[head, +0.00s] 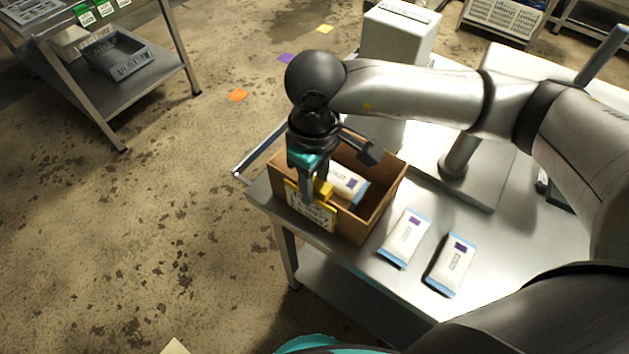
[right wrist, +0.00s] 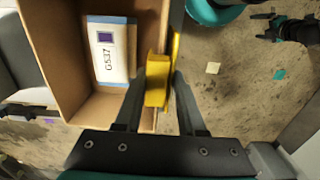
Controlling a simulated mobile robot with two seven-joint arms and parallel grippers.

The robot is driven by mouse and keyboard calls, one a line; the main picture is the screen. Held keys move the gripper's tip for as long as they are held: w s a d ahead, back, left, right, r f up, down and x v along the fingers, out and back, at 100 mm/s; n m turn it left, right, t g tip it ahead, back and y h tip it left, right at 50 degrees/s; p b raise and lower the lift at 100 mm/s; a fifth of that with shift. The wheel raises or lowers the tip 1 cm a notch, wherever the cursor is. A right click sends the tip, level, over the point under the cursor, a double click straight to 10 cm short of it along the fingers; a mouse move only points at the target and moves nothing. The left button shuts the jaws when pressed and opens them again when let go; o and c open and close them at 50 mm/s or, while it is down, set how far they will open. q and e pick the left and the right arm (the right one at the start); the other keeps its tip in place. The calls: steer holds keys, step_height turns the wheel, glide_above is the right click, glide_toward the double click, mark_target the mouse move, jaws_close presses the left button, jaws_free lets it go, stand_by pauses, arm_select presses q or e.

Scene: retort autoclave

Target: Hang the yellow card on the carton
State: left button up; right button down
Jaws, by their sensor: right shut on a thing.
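The yellow card (head: 312,212) has dark writing and is upright along the near outer side of the open brown carton (head: 383,205). Its thick yellow top (right wrist: 157,82) is at the carton's rim in the right wrist view. I cannot tell whether it rests on the rim. My right gripper (head: 307,198) points down over that wall and is shut on the card; its fingers flank the yellow part in the right wrist view (right wrist: 160,100). A dark jaw-like part, apparently my left gripper (right wrist: 272,30), is small at the top right there; its jaws are unclear.
A white pouch (head: 347,186) lies inside the carton. Two more pouches (head: 404,238) (head: 452,264) lie right of it on the metal table (head: 375,275). A pale box-shaped unit (head: 400,35) stands behind. A shelf rack (head: 130,95) is at the far left, with open floor between.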

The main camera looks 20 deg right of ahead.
steer(key=shift+c, duration=2.1)
jaws_free()
step_height(320, 180, up, 15)
